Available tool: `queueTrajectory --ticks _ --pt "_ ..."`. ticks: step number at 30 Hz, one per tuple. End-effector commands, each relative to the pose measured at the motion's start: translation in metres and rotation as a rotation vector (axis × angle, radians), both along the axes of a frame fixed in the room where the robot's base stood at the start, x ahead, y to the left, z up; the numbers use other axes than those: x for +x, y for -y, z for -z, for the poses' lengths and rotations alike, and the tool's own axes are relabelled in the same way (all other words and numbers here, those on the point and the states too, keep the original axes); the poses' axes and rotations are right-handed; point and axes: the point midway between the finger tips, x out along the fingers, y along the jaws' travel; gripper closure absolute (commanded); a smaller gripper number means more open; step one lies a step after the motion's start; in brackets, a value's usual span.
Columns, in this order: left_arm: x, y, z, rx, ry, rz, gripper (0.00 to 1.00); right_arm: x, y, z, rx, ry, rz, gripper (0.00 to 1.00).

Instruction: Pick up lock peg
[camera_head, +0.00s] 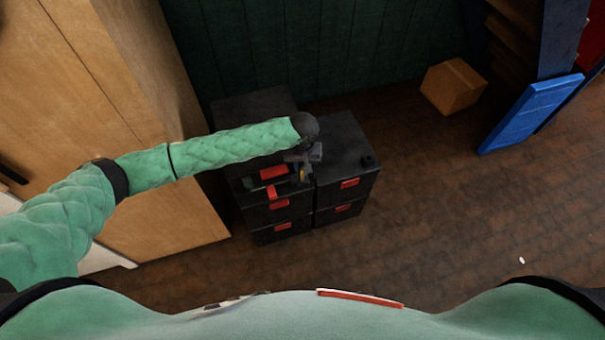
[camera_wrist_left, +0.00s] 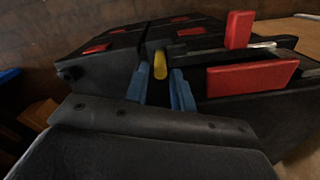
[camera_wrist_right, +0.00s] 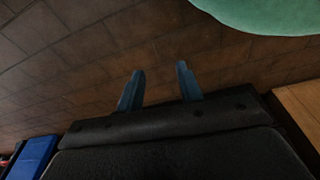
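A small yellow peg (camera_wrist_left: 160,65), which looks like the lock peg, stands out from the black drawer cabinet (camera_wrist_left: 110,50) in the left wrist view. It also shows as a small yellow spot in the head view (camera_head: 303,174). My left gripper (camera_wrist_left: 162,88) is at the cabinet's front with its two blue fingers apart. The peg appears between and just beyond the fingertips; I cannot tell whether they touch it. In the head view this gripper (camera_head: 303,176) is partly hidden by its wrist. My right gripper (camera_wrist_right: 159,85) is open and empty above the brown floor.
Red handles (camera_head: 349,183) mark the drawers. A red upright piece (camera_wrist_left: 239,30) and a red panel (camera_wrist_left: 250,77) are close to the left fingers. A wooden cabinet (camera_head: 170,190) stands left. A cardboard box (camera_head: 453,87) and blue panel (camera_head: 530,112) are right.

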Motion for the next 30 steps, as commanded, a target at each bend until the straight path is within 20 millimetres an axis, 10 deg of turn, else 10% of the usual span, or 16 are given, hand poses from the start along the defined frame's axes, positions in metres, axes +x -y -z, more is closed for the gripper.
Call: queueTrajectory --ticks 15,19,30 --pt "0.0 0.0 0.022 0.0 0.0 0.0 0.76 -0.01 0.008 0.013 -0.004 0.013 -0.005 0.64" --pt "0.0 0.0 0.022 0.0 0.0 0.0 1.0 -0.01 0.009 0.013 -0.005 0.013 -0.005 0.64" --pt "0.0 0.0 0.02 -0.001 0.0 0.001 1.0 -0.01 0.011 0.014 -0.008 0.012 -0.004 0.64"
